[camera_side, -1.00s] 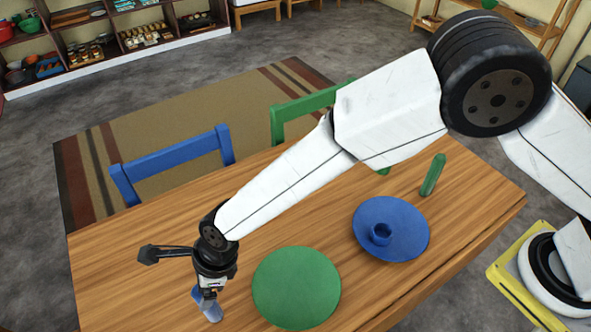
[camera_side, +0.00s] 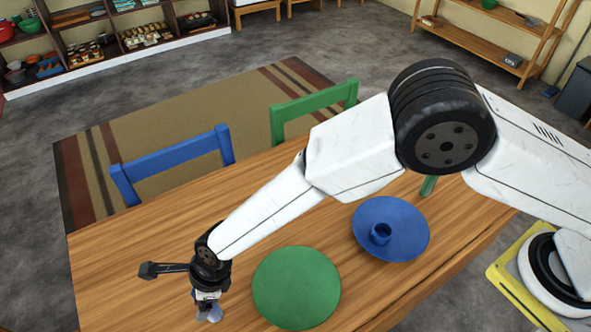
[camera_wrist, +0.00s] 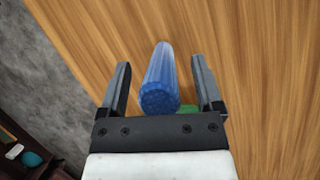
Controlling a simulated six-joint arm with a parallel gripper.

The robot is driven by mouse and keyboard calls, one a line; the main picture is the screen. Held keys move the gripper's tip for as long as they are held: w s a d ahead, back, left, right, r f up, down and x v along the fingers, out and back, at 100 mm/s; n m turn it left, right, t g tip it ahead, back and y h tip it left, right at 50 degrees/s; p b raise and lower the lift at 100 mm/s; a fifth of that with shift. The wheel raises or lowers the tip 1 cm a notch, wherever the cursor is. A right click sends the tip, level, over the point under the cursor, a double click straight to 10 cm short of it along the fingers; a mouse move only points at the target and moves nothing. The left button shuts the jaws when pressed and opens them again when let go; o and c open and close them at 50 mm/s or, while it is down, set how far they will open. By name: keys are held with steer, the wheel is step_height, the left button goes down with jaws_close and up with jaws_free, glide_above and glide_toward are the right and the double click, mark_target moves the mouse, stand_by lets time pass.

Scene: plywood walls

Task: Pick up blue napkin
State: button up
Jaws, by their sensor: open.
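The blue napkin (camera_wrist: 160,82) is a rolled, ribbed cylinder lying on the wooden table. In the wrist view it lies between the two open fingers of my gripper (camera_wrist: 163,82), with a gap on each side. In the side view my gripper (camera_side: 207,298) is low over the table's near left part and hides most of the napkin; a pale blue end (camera_side: 214,314) shows below it. Whether the fingertips touch the table cannot be told.
A green plate (camera_side: 296,288) lies just right of my gripper. A blue plate (camera_side: 405,245) with a small blue cup (camera_side: 381,234) is farther right. A green roll (camera_side: 428,185) is partly behind my arm. Blue (camera_side: 175,160) and green (camera_side: 312,108) chairs stand at the far edge.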

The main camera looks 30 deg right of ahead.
jaws_close()
stand_by(0.3)
steer(key=shift+r, duration=0.1)
